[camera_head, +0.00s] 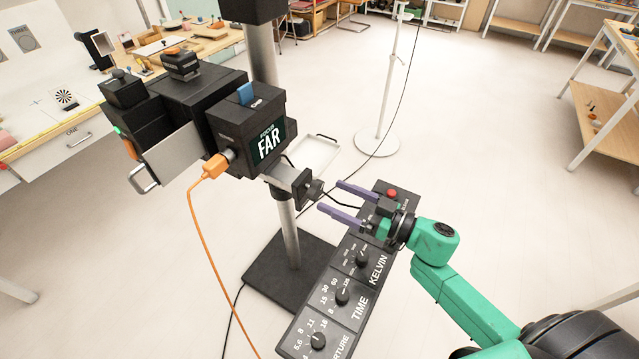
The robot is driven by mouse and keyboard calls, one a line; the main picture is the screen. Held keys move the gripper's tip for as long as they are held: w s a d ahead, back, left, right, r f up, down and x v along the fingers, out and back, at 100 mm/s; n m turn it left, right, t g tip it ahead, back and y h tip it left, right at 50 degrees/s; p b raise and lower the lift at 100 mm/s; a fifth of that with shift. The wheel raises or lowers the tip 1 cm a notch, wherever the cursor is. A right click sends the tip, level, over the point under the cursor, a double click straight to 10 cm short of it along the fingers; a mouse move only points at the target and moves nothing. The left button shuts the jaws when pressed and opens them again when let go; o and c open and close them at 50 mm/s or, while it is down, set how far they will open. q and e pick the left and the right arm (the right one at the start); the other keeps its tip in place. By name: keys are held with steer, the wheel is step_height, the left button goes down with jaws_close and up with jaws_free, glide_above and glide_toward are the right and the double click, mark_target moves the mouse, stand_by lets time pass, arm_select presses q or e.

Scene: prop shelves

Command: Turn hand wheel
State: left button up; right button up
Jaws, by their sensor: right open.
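My left gripper is not in view.
A black control panel (322,313) with several dials, marked KELVIN and TIME, lies below my right gripper. An orange cable (202,260) hangs from the device. A black base plate (262,277) carries the post. Workbenches stand at left and right; the floor between is mostly clear.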

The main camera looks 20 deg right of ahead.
mark_target(320, 190)
steer(key=x, duration=0.5)
steer(key=shift+w+a+p, duration=0.1)
steer(key=shift+a+p, duration=0.05)
steer(key=shift+p, duration=0.25)
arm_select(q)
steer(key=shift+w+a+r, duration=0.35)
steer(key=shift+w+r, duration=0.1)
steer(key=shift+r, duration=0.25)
arm_select(e)
steer(key=c, duration=1.4)
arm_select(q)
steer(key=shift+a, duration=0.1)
arm_select(e)
steer(key=shift+o, duration=0.2)
